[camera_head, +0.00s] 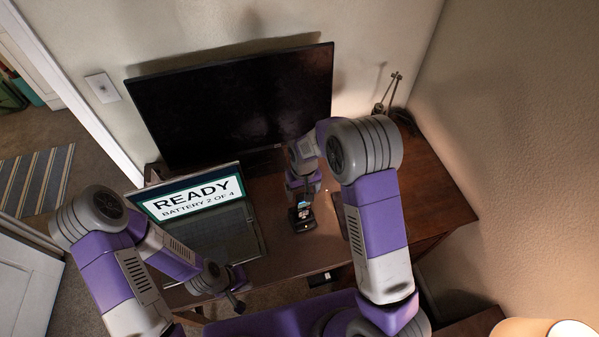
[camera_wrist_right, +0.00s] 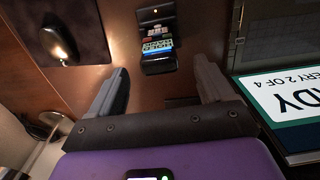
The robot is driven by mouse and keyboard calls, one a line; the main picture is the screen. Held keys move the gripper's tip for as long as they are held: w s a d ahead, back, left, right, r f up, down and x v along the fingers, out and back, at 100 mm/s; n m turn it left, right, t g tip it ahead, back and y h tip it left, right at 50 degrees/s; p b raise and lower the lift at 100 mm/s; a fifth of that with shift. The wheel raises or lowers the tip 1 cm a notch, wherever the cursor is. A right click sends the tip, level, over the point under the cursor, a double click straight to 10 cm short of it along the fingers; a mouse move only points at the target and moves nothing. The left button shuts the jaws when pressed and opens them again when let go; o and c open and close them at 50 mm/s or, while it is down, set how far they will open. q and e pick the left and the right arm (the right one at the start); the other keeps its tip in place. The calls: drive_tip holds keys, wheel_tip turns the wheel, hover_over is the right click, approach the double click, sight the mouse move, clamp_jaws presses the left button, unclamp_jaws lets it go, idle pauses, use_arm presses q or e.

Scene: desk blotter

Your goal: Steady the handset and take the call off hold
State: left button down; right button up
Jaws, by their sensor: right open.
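The handset (camera_head: 302,217) is a small dark device with a lit screen, on the desk right of the laptop. In the right wrist view the handset (camera_wrist_right: 157,36) shows a screen with a blue band that seems to read HOLD, and small buttons. My right gripper (camera_head: 303,192) is above and just behind the handset in the head view. In the right wrist view its fingers (camera_wrist_right: 163,75) are spread and empty, and the handset lies beyond their tips, apart from them. My left gripper (camera_head: 236,303) is low near the desk's front edge, away from the handset; its jaw gap is unclear.
An open laptop (camera_head: 190,200) reading READY, BATTERY 2 OF 4 stands left of the handset. A large dark monitor (camera_head: 235,105) stands behind. A dark pad (camera_wrist_right: 90,22) carries a mouse (camera_wrist_right: 58,42) with a glint. The desk (camera_head: 440,195) is clear at the right.

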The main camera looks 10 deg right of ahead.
sight(303, 207)
drive_tip(key=shift+w+r, duration=0.1)
drive_tip(key=shift+w, duration=0.05)
wheel_tip(303, 207, down, 7)
idle(0.4)
drive_tip(key=c, duration=1.1)
idle(1.4)
